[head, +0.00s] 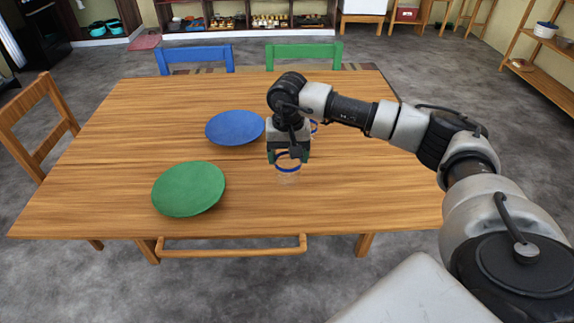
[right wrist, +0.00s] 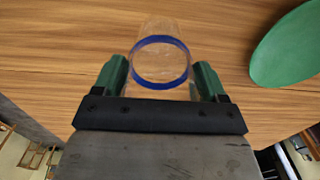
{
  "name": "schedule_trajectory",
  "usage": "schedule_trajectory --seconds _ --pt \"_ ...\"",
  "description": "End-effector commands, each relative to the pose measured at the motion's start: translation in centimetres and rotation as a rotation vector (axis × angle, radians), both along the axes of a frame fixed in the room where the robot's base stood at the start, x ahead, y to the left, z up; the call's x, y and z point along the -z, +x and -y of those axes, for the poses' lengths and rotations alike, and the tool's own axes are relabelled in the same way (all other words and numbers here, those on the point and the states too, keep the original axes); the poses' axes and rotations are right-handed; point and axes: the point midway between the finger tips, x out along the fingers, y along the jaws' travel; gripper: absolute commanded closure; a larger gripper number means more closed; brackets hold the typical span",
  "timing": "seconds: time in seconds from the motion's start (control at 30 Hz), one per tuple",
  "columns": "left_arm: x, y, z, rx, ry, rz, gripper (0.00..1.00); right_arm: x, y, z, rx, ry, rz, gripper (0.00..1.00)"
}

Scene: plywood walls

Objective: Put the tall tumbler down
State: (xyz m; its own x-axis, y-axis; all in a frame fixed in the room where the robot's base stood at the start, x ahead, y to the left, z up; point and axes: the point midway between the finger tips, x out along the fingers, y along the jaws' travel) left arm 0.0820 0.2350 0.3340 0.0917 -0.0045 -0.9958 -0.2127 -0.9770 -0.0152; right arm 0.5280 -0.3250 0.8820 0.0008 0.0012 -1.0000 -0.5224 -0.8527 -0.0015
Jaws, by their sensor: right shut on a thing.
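The tall tumbler (head: 288,174) is clear with a blue rim. My right gripper (head: 288,155) is shut on it near the rim, over the right-middle part of the wooden table (head: 350,200). In the right wrist view, the tumbler (right wrist: 160,62) sits between the two green fingertips of the gripper (right wrist: 160,80), its open rim facing the camera. I cannot tell whether its base touches the table. My left gripper is not in view.
A green plate (head: 188,189) and a blue plate (head: 235,127) lie left of the tumbler. Another blue-rimmed clear thing (head: 314,127) shows partly behind my right arm. The table's front and right parts are clear. Blue (head: 195,58) and green (head: 303,54) chairs stand at the far edge.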

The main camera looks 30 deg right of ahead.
Motion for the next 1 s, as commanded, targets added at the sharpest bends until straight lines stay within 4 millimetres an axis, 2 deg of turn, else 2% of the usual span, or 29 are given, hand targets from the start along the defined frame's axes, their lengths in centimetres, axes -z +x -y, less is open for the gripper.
schedule_trajectory --seconds 0.13,0.33,0.73,0.77,0.9,1.0 --pt "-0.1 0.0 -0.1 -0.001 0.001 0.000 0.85 0.9 0.1 -0.2 0.001 -0.002 -0.003 0.53" --pt "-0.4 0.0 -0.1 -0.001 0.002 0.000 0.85 3.8 0.0 -0.2 0.000 -0.001 -0.004 0.53" --pt "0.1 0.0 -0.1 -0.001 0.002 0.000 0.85 4.6 0.0 -0.1 0.000 0.000 0.000 0.53" --pt "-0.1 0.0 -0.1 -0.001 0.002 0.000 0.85 4.5 0.0 -0.1 0.000 0.000 0.000 0.23" --pt "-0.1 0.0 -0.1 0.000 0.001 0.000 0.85 4.4 0.0 -0.1 0.000 -0.001 -0.001 0.02" --pt "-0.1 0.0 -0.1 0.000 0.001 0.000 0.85 4.4 0.0 -0.1 0.000 -0.001 -0.001 0.02"
